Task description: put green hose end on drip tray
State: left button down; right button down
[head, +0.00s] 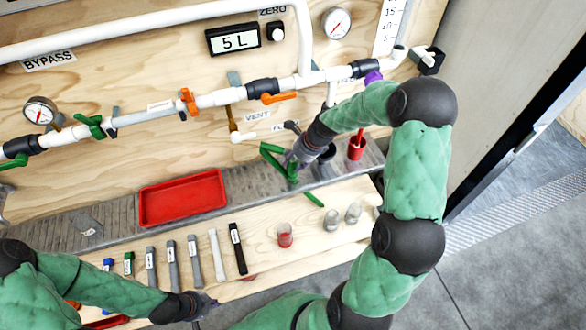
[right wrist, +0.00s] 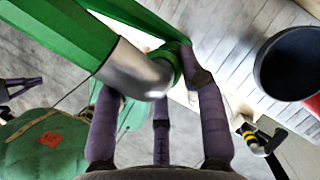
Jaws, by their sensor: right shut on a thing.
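The green hose end (head: 272,160) is held at the right end of the grey ledge, in front of the panel. My right gripper (head: 294,172) is shut on it. The right wrist view shows the green hose (right wrist: 62,35) and its silver metal collar (right wrist: 140,72) between the purple-grey fingers (right wrist: 158,108). The red drip tray (head: 148,207) is empty and lies on the ledge to the left of my right gripper. My left gripper (head: 207,302) is low at the bench's front edge, apart from the hose and tray; its fingers are too small to read.
Several filter cartridges (head: 193,262) lie in a row on the wooden bench below the tray. Cups (head: 285,236) stand to their right. A red container (head: 356,147) stands right of my right gripper. White pipes with valves (head: 225,97) run above the ledge.

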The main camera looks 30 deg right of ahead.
jog(key=shift+w+f, duration=0.25)
jog(key=shift+f, duration=0.15)
notch_tip(320, 180, down, 3)
jog(key=shift+w+f+b, duration=0.1)
jog(key=shift+b, duration=1.15)
jog(key=c, duration=0.7)
grip_release()
